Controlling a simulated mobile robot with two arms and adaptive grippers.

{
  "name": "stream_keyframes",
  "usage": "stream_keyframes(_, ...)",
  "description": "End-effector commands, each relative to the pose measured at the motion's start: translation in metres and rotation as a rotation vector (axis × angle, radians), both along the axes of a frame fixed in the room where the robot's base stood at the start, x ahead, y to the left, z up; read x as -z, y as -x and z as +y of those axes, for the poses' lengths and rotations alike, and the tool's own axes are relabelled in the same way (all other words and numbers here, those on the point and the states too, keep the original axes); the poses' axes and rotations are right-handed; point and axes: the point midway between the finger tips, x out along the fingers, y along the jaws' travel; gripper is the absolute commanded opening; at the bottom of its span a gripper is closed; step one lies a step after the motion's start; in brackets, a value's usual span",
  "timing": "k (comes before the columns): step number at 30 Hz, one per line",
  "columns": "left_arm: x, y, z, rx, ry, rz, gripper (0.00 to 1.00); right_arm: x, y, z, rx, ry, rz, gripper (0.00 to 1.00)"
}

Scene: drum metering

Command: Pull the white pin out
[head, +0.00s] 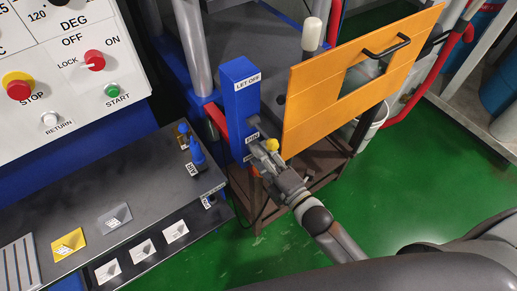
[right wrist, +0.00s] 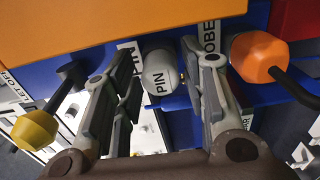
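The white pin (right wrist: 160,72), marked PIN, has a rounded end facing the camera in the right wrist view. It sits at the blue post (head: 238,95) labelled LET OFF. My right gripper (head: 268,165) is at the lower part of this post. In the right wrist view its two fingers (right wrist: 160,85) are apart, one on each side of the pin, with visible gaps. In the head view the pin cannot be made out behind the gripper. My left gripper is not in view.
A yellow knob (right wrist: 36,129) and an orange knob (right wrist: 257,56) flank the fingers in the right wrist view. An orange panel (head: 345,85) with a black handle stands close right of the post. A control panel (head: 65,75) and dark console (head: 110,205) are left. Green floor (head: 400,190) is clear.

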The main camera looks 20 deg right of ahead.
Motion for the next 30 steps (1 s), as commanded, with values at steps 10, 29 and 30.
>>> stream_keyframes(10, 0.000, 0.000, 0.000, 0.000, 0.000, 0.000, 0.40, 0.000, 0.000, 0.000, 0.000, 0.000, 0.000, 0.00)
stream_keyframes(29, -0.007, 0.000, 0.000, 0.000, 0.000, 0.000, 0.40, 0.000, 0.019, -0.007, 0.000, -0.001, 0.001, 0.00)
stream_keyframes(30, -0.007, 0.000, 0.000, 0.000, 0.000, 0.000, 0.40, 0.000, 0.020, -0.007, 0.000, -0.001, 0.001, 0.00)
